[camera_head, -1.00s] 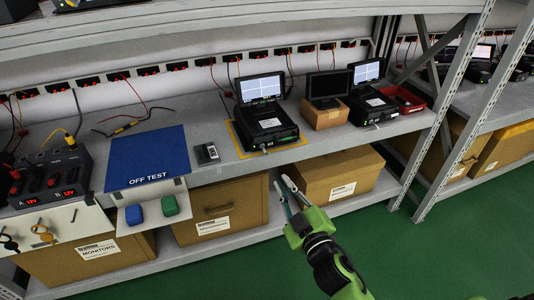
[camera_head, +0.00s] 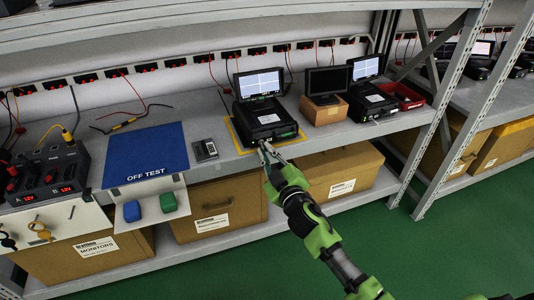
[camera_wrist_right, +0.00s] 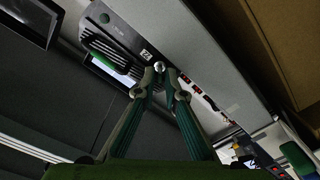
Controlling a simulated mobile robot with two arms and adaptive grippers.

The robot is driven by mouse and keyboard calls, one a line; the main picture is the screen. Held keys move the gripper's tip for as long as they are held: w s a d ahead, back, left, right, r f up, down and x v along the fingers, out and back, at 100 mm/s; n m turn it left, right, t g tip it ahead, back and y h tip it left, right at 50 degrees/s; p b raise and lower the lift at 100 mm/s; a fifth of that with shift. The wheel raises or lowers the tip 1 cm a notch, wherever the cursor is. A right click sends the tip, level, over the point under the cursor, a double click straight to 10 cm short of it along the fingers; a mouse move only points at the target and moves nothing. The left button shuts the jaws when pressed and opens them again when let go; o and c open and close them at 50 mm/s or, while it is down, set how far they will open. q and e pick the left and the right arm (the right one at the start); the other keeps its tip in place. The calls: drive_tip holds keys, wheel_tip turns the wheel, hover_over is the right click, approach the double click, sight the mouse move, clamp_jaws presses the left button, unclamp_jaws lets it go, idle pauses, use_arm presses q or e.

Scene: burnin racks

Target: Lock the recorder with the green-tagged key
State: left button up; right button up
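The black recorder (camera_head: 264,117) with its raised lit screen stands on a yellow-edged mat on the shelf. My right gripper (camera_head: 267,149) is at its front edge. In the right wrist view my gripper's fingertips (camera_wrist_right: 166,82) are a little apart, close to the recorder's front (camera_wrist_right: 115,57) and a small round silver part (camera_wrist_right: 158,66), perhaps the lock. I see no key between the fingers; contact is unclear. A green tag-like piece (camera_head: 168,202) and a blue one (camera_head: 133,211) are at the white panel below the blue mat. No key shows clearly on either. My left gripper is out of view.
A small monitor (camera_head: 327,82) on a cardboard box (camera_head: 323,113) and another recorder (camera_head: 370,100) stand to the right. The blue OFF TEST mat (camera_head: 147,152) is clear, with a small device (camera_head: 205,150) beside it. Cardboard boxes fill the lower shelf.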

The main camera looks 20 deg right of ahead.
clamp_jaws()
drive_tip(key=shift+n, duration=0.8)
unclamp_jaws()
drive_tip(key=s, duration=1.2)
drive_tip(key=shift+d, duration=0.3)
